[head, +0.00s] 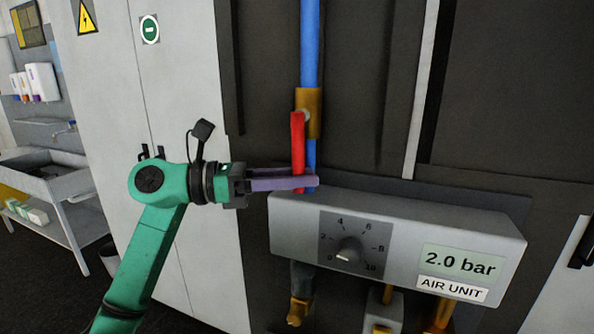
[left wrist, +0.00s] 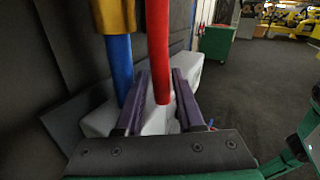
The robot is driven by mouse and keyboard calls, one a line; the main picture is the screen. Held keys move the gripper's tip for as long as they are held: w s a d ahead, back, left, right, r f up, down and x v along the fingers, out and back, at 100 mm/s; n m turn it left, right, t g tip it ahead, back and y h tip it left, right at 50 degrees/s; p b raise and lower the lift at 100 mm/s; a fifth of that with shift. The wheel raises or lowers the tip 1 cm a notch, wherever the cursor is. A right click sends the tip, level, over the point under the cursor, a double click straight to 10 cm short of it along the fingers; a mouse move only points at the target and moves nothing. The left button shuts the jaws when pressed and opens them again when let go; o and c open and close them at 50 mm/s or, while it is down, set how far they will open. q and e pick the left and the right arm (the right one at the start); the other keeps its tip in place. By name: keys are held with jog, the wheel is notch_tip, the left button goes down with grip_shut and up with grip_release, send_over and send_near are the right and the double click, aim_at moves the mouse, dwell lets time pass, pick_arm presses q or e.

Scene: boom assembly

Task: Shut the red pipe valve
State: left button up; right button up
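The red valve handle (head: 298,145) hangs straight down from a brass valve body (head: 315,112) on the vertical blue pipe (head: 309,45), roughly parallel to it. My left gripper (head: 300,180) reaches in from the left at the handle's lower end. In the left wrist view, the red handle (left wrist: 158,45) comes down between the two purple fingers of my left gripper (left wrist: 160,95). The fingers stand apart with room around the handle, so the gripper looks open. The blue pipe (left wrist: 119,65) is outside the left finger. My right gripper is not in view.
A grey air unit box (head: 400,215) with a dial (head: 348,250) and a 2.0 bar display (head: 460,262) sits just below and right of my left gripper. Dark panels stand close behind the pipe. A pale cabinet (head: 175,90) and a sink bench (head: 50,190) are at left.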

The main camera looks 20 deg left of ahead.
pick_arm(q)
grip_shut()
jog(key=shift+s, duration=0.1)
jog(key=shift+r, duration=0.1)
dwell(1.1)
